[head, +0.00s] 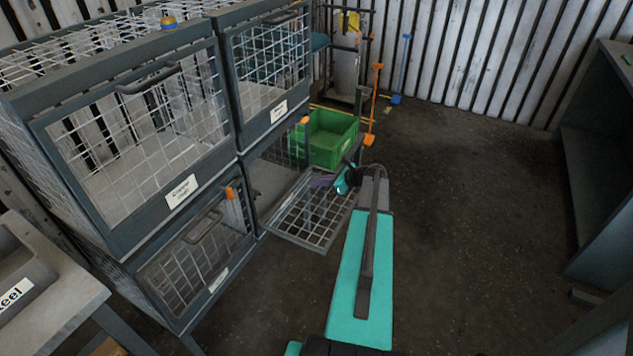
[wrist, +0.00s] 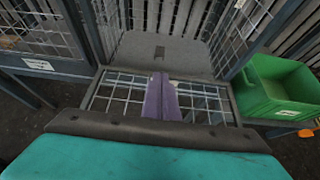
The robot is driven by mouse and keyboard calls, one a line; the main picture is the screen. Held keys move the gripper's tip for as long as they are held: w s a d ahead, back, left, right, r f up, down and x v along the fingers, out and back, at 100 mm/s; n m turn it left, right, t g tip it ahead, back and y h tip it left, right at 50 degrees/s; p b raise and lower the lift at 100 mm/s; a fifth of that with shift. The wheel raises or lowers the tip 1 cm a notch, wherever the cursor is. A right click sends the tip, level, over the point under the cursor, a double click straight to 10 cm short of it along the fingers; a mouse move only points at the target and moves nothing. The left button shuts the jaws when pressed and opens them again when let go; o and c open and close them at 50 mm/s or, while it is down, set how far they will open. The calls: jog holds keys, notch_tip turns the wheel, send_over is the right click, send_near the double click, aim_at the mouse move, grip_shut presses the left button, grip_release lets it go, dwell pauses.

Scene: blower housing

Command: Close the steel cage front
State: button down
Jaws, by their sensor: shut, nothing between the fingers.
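The steel cage front (head: 300,218) is the mesh door of the lower right compartment. It is folded down and stands out roughly level from the cage (head: 240,150), wide open. In the wrist view its mesh (wrist: 208,105) lies in front of the compartment opening. My gripper (head: 321,181) is above the front, near its outer right part. In the wrist view my gripper (wrist: 161,77) shows two purple fingers shut together and empty, pointing at the compartment. I cannot tell whether they touch the mesh.
The other three cage fronts are closed. A green crate (head: 325,138) stands just right of the open compartment. A grey bench (head: 50,290) is at the left and a dark shelf unit (head: 600,160) at the right. The floor (head: 470,220) between is clear.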

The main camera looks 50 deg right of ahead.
jog(key=shift+a, duration=0.1)
jog(key=n+g+y, duration=0.2)
jog(key=n+g, duration=0.2)
jog(key=n, duration=0.2)
send_over(282, 232)
notch_tip(282, 232, down, 10)
jog(key=shift+s+r, duration=0.1)
jog(key=shift+r, duration=0.15)
jog(key=s+a+f+n+g+y, duration=0.15)
jog(key=a+f+n, duration=0.25)
jog(key=a, duration=0.5)
jog(key=s+a+f+n+g, duration=0.3)
jog(key=a+f+n, duration=0.1)
jog(key=a, duration=0.4)
jog(key=s+a+f+n+g+h, duration=0.1)
jog(key=s+a+f+n+g, duration=0.25)
jog(key=s+a, duration=0.3)
jog(key=s+a+f+n+g+h, duration=0.1)
jog(key=s+a+f+n+g, duration=0.15)
jog(key=s+a+n, duration=0.35)
jog(key=s+a+f+n+g+h, duration=0.1)
jog(key=s+a+n+h, duration=0.1)
jog(key=s+n, duration=0.3)
jog(key=s+a+f+n+g+h, duration=0.1)
jog(key=s+a+n, duration=0.3)
jog(key=s, duration=0.4)
jog(key=shift+s+f+n+g+h, duration=0.35)
jog(key=shift+s+f+h, duration=0.1)
jog(key=shift+h, duration=0.3)
jog(key=shift+a, duration=0.1)
